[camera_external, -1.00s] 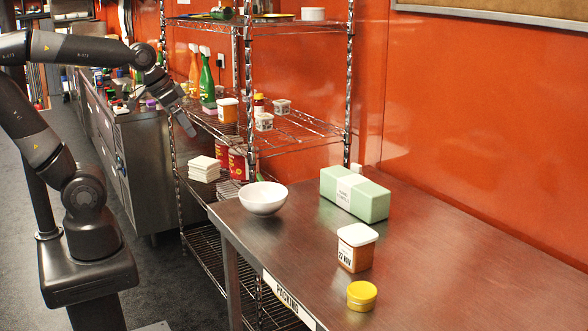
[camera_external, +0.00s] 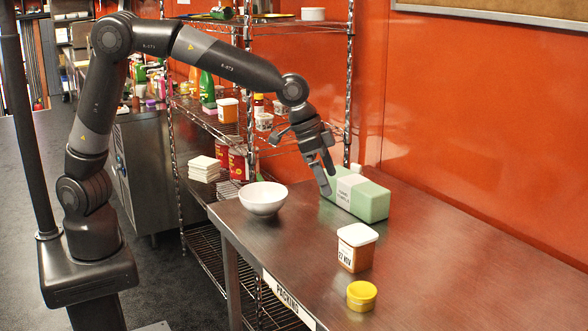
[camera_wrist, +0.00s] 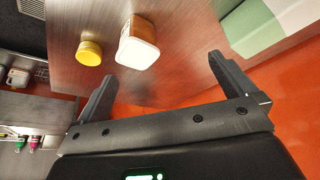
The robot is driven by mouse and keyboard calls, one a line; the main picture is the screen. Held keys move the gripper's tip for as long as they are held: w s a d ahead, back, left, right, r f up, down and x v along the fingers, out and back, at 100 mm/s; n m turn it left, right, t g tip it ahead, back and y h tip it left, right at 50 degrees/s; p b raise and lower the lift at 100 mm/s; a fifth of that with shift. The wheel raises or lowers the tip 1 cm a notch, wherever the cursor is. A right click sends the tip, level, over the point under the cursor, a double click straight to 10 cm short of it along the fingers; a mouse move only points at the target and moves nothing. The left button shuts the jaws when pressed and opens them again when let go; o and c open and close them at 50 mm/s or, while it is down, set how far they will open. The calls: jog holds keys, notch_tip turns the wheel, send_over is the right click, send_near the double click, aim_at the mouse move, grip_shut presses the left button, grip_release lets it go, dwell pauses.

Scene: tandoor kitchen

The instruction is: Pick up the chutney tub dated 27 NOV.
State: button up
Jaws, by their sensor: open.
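The chutney tub (camera_external: 354,252) labelled 27 NOV is orange-brown with a white lid. It stands upright on the steel table (camera_external: 440,250), behind a small yellow-lidded tub. It also shows in the wrist view (camera_wrist: 138,44), lid towards the camera, beyond the fingertips. My gripper (camera_external: 328,182) is open and empty, pointing down in front of the pale green box, above the table. It is left of the tub and higher, clearly apart from it. In the wrist view my gripper's two fingers (camera_wrist: 160,72) are spread, with nothing between them.
A small yellow tub (camera_external: 361,296) stands at the table's near edge, close to the chutney tub. A white bowl (camera_external: 263,199) stands at the far left corner and the pale green box (camera_external: 368,200) behind. A wire rack (camera_external: 300,135) stands beyond. The table's right side is clear.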

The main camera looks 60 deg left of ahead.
jog(key=m, duration=0.1)
send_near(357, 232)
jog(key=shift+x, duration=0.9)
jog(key=x, duration=1)
jog(key=shift+d+f, duration=0.1)
jog(key=shift+f, duration=0.15)
jog(key=shift+c, duration=0.6)
jog(key=c, duration=0.9)
